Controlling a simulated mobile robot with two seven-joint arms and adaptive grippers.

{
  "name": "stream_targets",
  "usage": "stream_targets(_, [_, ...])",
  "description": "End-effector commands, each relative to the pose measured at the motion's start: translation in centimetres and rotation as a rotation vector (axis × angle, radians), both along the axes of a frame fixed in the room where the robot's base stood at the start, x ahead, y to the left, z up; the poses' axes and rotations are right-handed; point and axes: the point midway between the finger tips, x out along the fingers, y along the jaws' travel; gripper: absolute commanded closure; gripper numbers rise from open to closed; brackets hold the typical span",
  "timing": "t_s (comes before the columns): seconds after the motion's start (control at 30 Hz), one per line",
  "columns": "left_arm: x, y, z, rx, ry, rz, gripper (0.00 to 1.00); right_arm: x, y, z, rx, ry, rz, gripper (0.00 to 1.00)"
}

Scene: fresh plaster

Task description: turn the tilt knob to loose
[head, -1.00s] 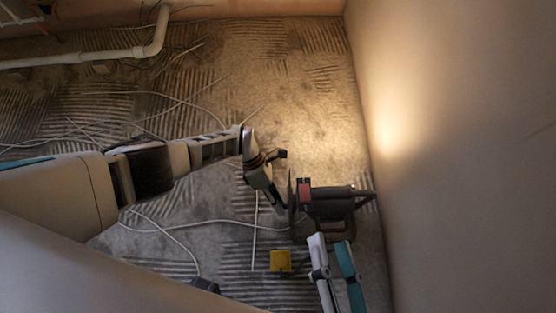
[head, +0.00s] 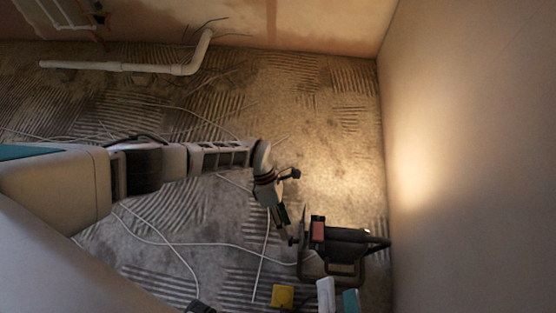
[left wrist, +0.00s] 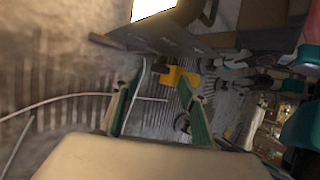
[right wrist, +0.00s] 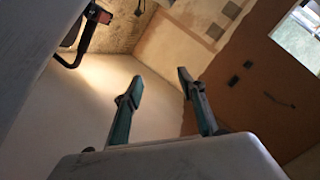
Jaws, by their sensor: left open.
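A black work lamp (head: 345,236) with a red part (head: 318,228) stands on the floor beside the right wall. Its lit face (left wrist: 155,8) shows at the top of the left wrist view. A small dark shape (head: 291,241) at the lamp's left side may be the tilt knob; its setting is too small to read. My left gripper (head: 284,222) points down close to that side. Its fingers are apart and empty in the left wrist view (left wrist: 160,100); contact cannot be told. My right gripper (head: 338,292) is below the lamp, with fingers apart and empty in the right wrist view (right wrist: 158,88).
A yellow block (head: 282,296) lies on the floor below the lamp; it also shows in the left wrist view (left wrist: 178,77). White cables (head: 200,244) cross the floor. A white pipe (head: 130,67) runs near the back wall. The right wall (head: 470,160) is close to the lamp.

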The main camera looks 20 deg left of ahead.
Motion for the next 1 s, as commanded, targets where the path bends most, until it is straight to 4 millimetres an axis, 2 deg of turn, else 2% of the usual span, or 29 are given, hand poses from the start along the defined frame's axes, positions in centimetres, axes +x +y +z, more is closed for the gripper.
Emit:
stream_targets(0.2, [1.7,2.3,3.1,0.001,-0.002,-0.001,0.57,0.0,0.0,0.0,0.000,-0.001,0.001,0.60])
stream_targets(0.5, [2.8,3.6,5.0,0.000,0.001,-0.002,0.57,0.0,0.0,0.0,0.000,-0.001,0.001,0.60])
stream_targets(0.87, [2.9,3.5,5.4,-0.004,-0.002,0.001,0.57,0.0,0.0,0.1,-0.002,-0.003,0.003,0.60])
stream_targets(0.97, [3.7,2.4,7.4,-0.027,-0.020,0.021,0.57,0.1,0.1,0.6,-0.023,-0.019,0.016,0.60])
stream_targets(1.0, [4.3,1.6,8.8,-0.045,-0.033,0.034,0.57,0.1,0.2,1.0,-0.038,-0.029,0.026,0.60])
